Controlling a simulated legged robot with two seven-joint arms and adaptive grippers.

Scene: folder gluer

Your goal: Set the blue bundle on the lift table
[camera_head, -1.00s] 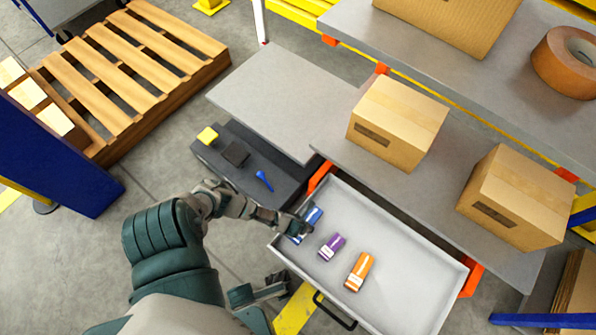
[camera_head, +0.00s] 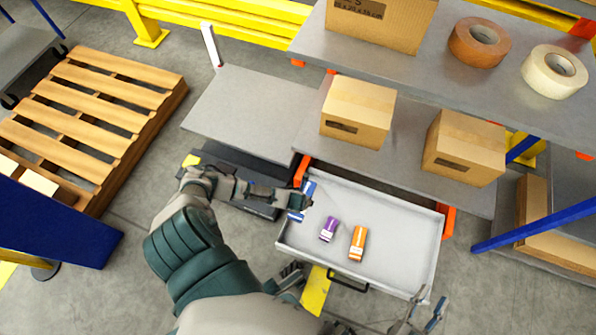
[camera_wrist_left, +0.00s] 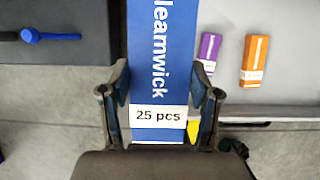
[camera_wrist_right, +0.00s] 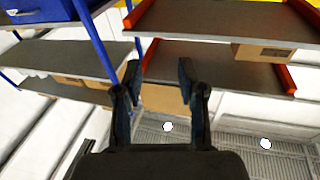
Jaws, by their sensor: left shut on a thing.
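The blue bundle (camera_head: 308,188), with a white "25 pcs" label, is between the fingers of my left gripper (camera_head: 299,202), which is shut on it. It shows large in the left wrist view (camera_wrist_left: 147,60), the fingers on either side of it. It is over the left edge of the drawer, seemingly raised, and my gripper hides part of it. What looks like the lift table, a flat grey top (camera_head: 250,108), is up and left of the bundle, and its top is bare. My right gripper (camera_wrist_right: 159,75) is open and empty; its fingers also show at the head view's bottom right (camera_head: 424,318).
The grey drawer (camera_head: 395,215) holds a purple bundle (camera_head: 328,229) and an orange bundle (camera_head: 357,243). Cartons (camera_head: 357,112) stand on the shelf beside the grey top. A dark surface with a blue tool (camera_wrist_left: 45,36) is left of the drawer. A wooden pallet (camera_head: 90,105) lies farther left.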

